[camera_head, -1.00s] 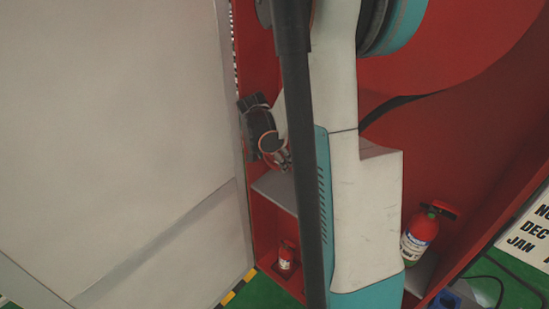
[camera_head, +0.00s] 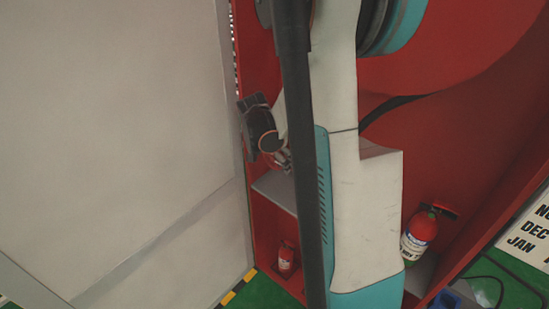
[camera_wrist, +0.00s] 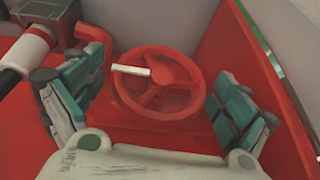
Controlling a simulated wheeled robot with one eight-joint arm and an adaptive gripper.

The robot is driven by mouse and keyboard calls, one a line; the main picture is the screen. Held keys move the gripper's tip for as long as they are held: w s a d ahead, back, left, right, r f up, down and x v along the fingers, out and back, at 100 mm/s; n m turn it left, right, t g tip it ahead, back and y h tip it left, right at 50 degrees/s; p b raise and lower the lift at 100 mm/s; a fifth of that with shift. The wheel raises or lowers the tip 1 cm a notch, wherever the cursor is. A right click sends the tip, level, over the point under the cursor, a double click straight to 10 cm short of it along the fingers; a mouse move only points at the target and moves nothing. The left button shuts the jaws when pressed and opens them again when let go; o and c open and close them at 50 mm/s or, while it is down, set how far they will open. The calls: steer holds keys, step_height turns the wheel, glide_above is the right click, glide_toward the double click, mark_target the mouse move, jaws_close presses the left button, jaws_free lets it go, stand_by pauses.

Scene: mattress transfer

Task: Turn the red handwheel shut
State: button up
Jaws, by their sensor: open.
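The red handwheel (camera_wrist: 182,71) is in the middle of the wrist view. It is a round spoked wheel with a short white handle (camera_wrist: 131,70) on its left side. My gripper (camera_wrist: 160,108) is open. One teal finger is left of the wheel and the other is right of it, with the wheel between and beyond them. I cannot tell whether either finger touches the rim. In the head view the wheel is hidden, and the dark end of my arm shows behind my own links.
A red pipe and a white-and-black fitting (camera_wrist: 28,47) lie left of the wheel. A red wall (camera_wrist: 258,75) rises on the right. In the head view, fire extinguishers (camera_head: 419,236) (camera_head: 286,257) stand in the red cabinet, beside a large pale panel (camera_head: 110,130).

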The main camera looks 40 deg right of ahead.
steer(key=v, duration=1.2)
